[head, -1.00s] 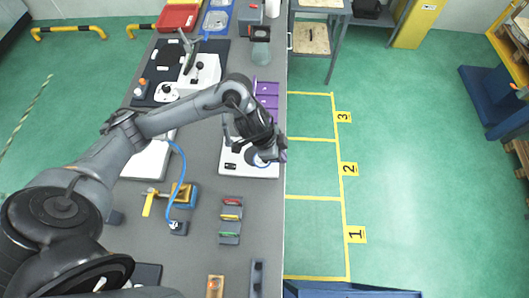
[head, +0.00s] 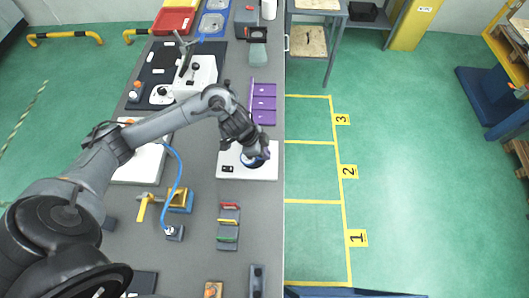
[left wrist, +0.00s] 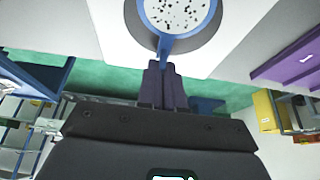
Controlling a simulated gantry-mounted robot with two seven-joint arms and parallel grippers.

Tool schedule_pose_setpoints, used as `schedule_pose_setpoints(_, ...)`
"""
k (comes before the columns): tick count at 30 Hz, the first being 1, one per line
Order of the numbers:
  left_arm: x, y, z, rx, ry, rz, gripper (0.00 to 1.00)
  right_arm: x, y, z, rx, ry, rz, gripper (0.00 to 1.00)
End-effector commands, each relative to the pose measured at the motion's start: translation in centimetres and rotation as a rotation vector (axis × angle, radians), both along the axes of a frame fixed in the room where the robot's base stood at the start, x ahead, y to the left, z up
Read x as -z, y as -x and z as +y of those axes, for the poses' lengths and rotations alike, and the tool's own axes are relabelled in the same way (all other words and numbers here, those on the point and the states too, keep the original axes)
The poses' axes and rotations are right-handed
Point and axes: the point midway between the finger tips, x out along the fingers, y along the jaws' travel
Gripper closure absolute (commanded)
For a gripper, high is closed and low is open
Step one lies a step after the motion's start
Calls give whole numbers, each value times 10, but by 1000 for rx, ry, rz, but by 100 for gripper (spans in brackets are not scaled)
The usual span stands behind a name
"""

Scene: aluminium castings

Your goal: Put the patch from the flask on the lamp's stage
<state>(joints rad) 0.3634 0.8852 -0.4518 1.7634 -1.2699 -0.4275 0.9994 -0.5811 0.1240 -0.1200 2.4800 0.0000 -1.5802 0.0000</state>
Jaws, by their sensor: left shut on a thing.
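My left gripper (head: 263,153) is over the white plate with a small black panel (head: 228,174), which seems to be the lamp's stage. In the left wrist view its fingers (left wrist: 164,68) are shut on the blue handle of a round, blue-rimmed piece with a black-speckled white face, apparently the patch (left wrist: 180,14). The patch's blue rim shows beside the fingers in the head view (head: 251,163), partly covered by the gripper. It is over the white plate; I cannot tell whether it touches. I cannot pick out the flask with certainty. My right gripper is not in view.
A purple divided tray (head: 264,103) stands just behind the plate. A grey block with red, yellow and green bars (head: 228,227) lies in front. A blue-and-yellow fixture (head: 180,199) with a blue hose stands to the left. The bench's right edge runs close by the plate.

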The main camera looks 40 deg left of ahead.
Motion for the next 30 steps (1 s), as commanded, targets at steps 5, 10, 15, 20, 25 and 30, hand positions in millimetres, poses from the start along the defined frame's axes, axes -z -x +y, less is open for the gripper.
schedule_pose_setpoints(5,0,0,0,0,0,-2,100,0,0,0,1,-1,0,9)
schedule_pose_setpoints(10,2,0,0,0,-1,-1,100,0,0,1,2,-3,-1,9)
schedule_pose_setpoints(15,4,0,0,0,-1,-1,80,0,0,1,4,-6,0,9)
schedule_pose_setpoints(20,4,0,0,0,-1,-1,68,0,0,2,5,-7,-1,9)
schedule_pose_setpoints(25,4,0,0,0,0,-1,68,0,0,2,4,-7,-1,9)
schedule_pose_setpoints(30,-4,0,1,0,-1,-2,68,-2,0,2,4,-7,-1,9)
